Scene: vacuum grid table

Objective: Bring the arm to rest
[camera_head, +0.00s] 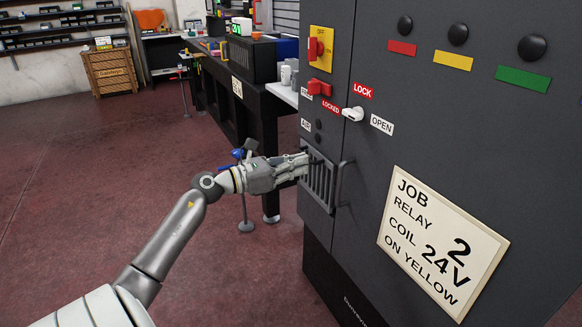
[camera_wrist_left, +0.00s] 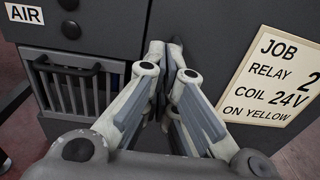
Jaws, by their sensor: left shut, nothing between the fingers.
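My left arm comes in from the lower left of the head view. Its gripper (camera_head: 303,163) is held out level in front of the dark grey cabinet (camera_head: 370,60), beside a slatted vent panel (camera_head: 320,183) with a handle. In the left wrist view my left gripper (camera_wrist_left: 173,50) is shut with nothing between its fingers, pointing at the cabinet face. The vent panel is left of it there and the job sign (camera_wrist_left: 270,85) is right of it. I cannot tell whether the fingertips touch the cabinet. My right gripper is not in view.
The cabinet carries a red switch on a yellow plate (camera_head: 320,48), a red lever (camera_head: 319,88), a white key-like knob (camera_head: 353,113) and several black buttons. A black workbench (camera_head: 255,103) stands behind. The reddish floor (camera_head: 90,190) at left is clear.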

